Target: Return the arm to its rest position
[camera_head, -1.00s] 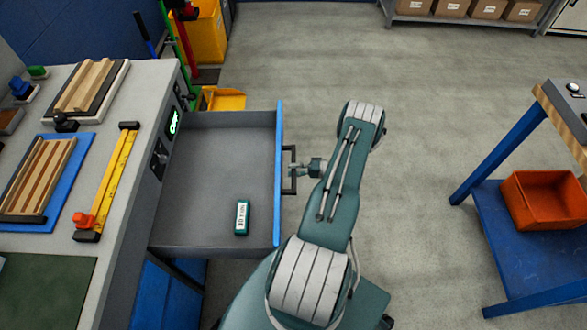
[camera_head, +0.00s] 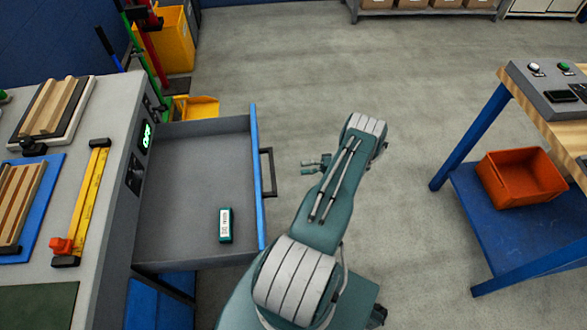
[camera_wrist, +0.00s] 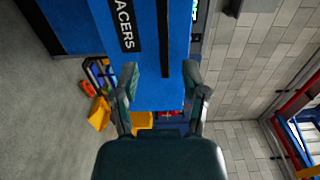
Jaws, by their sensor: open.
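My gripper (camera_head: 314,165) is at the end of my green-grey arm in the head view, to the right of the open drawer and apart from its handle. In the wrist view my gripper (camera_wrist: 163,75) has its two fingers spread, with nothing between them. The drawer (camera_head: 195,180) stands pulled out of the bench. Its blue front (camera_head: 257,180) carries a dark handle (camera_head: 267,172). The blue front with "ACERS" lettering (camera_wrist: 150,40) fills the upper middle of the wrist view. A small green and white box (camera_head: 225,225) lies inside the drawer.
Grey floor (camera_head: 330,60) is clear ahead and between the drawer and the table.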

